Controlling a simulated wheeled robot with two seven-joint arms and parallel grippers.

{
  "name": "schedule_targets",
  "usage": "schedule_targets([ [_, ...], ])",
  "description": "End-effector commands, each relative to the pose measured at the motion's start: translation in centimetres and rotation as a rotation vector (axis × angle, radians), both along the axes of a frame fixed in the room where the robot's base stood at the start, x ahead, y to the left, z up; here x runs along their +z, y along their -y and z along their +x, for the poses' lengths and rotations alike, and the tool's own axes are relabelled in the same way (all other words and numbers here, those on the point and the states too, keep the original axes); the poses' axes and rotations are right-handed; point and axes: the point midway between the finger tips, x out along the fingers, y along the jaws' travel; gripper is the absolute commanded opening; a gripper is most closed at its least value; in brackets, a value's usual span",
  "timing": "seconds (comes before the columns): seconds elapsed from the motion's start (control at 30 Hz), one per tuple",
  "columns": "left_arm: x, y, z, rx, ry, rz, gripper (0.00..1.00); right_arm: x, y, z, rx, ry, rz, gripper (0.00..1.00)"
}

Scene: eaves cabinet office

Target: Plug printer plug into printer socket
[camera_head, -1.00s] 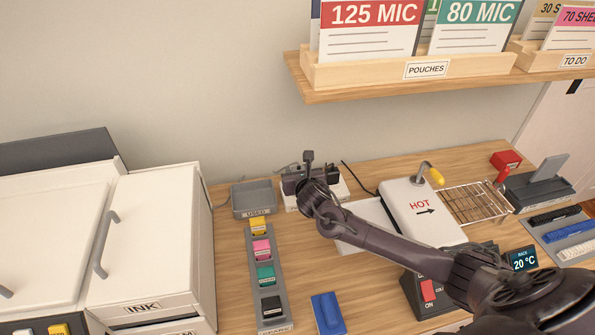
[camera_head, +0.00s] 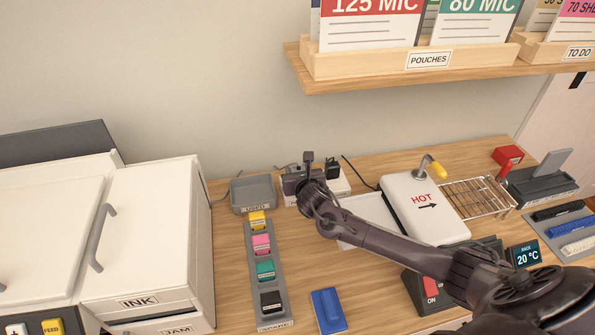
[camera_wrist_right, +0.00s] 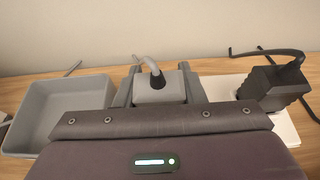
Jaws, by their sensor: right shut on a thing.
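My right gripper (camera_head: 298,183) is over the back of the desk, at the left part of a white socket strip (camera_head: 342,187). In the right wrist view, the gripper (camera_wrist_right: 158,88) is shut on a grey plug (camera_wrist_right: 158,85) with a grey cable curving from its top. The gripper body hides the plug's underside, so I cannot tell whether it sits in a socket. A black plug (camera_wrist_right: 268,88) with a black cable stands on the strip to the right; it also shows in the head view (camera_head: 333,168). My left gripper is out of view.
A grey tray (camera_head: 252,193) is just left of the gripper. A rack of coloured cartridges (camera_head: 265,275) stands in front of it. A white laminator marked HOT (camera_head: 423,208) is to the right, and the printer (camera_head: 150,235) is at left. A shelf (camera_head: 420,78) hangs above.

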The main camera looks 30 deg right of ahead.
Motion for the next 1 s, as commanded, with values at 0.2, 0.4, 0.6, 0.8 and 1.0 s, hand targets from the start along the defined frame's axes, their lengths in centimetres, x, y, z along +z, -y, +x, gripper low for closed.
schedule_targets([
  [0.2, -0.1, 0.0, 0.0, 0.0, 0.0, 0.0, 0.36, -0.3, 0.0, 0.0, 0.0, -0.002, 0.0, 0.13],
  [0.4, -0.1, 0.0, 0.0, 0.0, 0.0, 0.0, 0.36, -0.4, 0.0, -0.1, 0.001, -0.003, -0.001, 0.46],
  [0.6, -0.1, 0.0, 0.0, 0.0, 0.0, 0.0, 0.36, -0.3, 0.0, 0.0, 0.0, -0.002, 0.0, 0.61],
  [0.8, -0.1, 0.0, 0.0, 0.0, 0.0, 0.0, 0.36, -0.2, 0.0, -0.1, 0.0, -0.002, 0.0, 0.61],
  [1.0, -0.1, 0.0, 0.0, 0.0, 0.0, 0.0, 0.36, 0.5, -0.5, -1.8, 0.003, -0.002, -0.001, 0.61],
])
